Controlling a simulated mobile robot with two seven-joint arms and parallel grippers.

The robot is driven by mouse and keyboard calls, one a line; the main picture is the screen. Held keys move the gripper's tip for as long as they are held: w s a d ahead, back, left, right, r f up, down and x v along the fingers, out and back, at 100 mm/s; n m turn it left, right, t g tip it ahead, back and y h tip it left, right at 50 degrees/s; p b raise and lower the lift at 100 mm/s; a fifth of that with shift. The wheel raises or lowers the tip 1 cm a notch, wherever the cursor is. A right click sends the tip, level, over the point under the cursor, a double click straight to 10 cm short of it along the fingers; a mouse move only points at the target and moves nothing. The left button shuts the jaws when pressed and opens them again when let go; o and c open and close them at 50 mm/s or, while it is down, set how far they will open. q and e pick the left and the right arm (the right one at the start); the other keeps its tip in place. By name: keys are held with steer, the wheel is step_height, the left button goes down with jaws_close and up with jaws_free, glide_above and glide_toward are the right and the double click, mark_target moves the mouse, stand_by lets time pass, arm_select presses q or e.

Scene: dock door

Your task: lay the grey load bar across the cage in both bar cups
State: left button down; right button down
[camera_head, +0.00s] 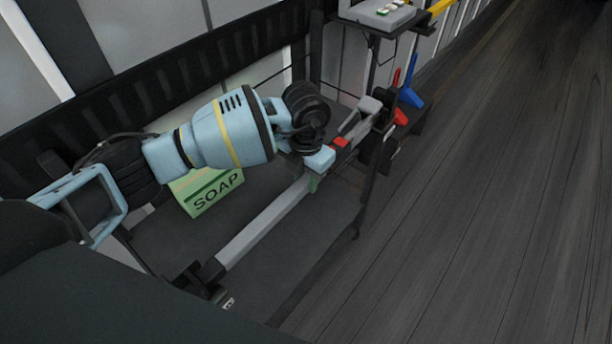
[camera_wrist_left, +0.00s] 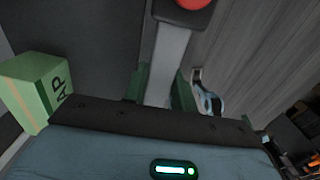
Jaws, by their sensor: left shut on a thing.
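The grey load bar (camera_head: 262,222) runs diagonally across the cage (camera_head: 300,250) in the head view, with a red part (camera_head: 341,142) toward its far end. My left gripper (camera_head: 314,180) reaches over from the left and is shut on the bar. In the left wrist view the bar (camera_wrist_left: 166,62) passes between its green fingers. The bar's near end is at a dark bar cup (camera_head: 207,272); I cannot tell whether it is seated. The far end is by dark fittings (camera_head: 386,112), where the other cup cannot be made out clearly. My right gripper is not in view.
A green soap box (camera_head: 212,195) stands on the cage floor behind the bar, close under my left arm. Blue (camera_head: 412,90) and red (camera_head: 396,80) items stand past the far end. A small raised shelf (camera_head: 360,14) is at the back. The plank floor at right is clear.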

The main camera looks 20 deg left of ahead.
mark_target(306, 179)
arm_select(q)
steer(key=c, duration=1.1)
jaws_free()
steer(key=shift+f, duration=0.15)
step_height(306, 179, up, 12)
steer(key=shift+r, duration=0.2)
